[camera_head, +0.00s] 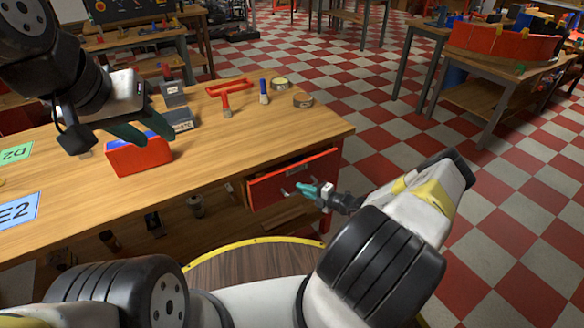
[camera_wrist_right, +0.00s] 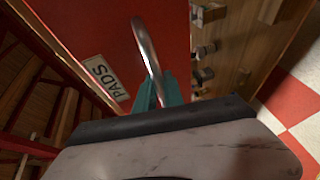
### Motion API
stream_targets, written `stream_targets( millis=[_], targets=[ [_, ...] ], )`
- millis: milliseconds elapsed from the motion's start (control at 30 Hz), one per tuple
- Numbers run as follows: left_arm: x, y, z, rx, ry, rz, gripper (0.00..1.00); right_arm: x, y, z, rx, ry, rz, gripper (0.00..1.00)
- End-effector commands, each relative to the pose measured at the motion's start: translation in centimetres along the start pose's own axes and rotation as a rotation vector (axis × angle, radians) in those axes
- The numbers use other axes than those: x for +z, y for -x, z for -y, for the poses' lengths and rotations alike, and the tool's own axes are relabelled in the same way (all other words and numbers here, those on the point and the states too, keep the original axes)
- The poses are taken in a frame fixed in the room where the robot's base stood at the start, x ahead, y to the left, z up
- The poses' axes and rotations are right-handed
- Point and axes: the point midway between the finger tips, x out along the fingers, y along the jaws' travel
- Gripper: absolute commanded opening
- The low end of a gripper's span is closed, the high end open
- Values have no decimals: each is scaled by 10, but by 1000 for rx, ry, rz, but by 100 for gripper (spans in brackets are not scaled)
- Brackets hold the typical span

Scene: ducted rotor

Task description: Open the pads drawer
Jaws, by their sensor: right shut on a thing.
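The pads drawer (camera_head: 290,178) has a red front under the right end of the wooden table. Its "PADS" label (camera_wrist_right: 105,77) and curved metal handle (camera_wrist_right: 146,50) show in the right wrist view. My left gripper (camera_head: 152,137) is open above the table, over a red and blue box (camera_head: 138,157).
The table (camera_head: 240,140) carries a red frame (camera_head: 229,87), a red peg (camera_head: 226,103), a blue-topped peg (camera_head: 264,92), round tins (camera_head: 303,100) and grey blocks (camera_head: 173,93). Several parts lie on the shelf below. Checkered floor (camera_head: 400,130) is clear to the right.

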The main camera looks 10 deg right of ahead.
Motion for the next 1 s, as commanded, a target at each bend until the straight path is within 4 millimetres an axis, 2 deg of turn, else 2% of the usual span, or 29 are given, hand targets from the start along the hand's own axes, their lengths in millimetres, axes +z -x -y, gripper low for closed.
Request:
stream_targets(
  millis=[600, 800, 1000],
  targets=[
    [0, 0, 0, 0, 0, 0, 36, -60, 146, 32, -4, -4, 3, 0],
    [0, 0, 0, 0, 0, 0, 36, -76, 184, 40, -3, -3, 1, 0],
    [0, 0, 0, 0, 0, 0, 36, -87, 209, 46, -3, -1, 0, 0]
  ],
)
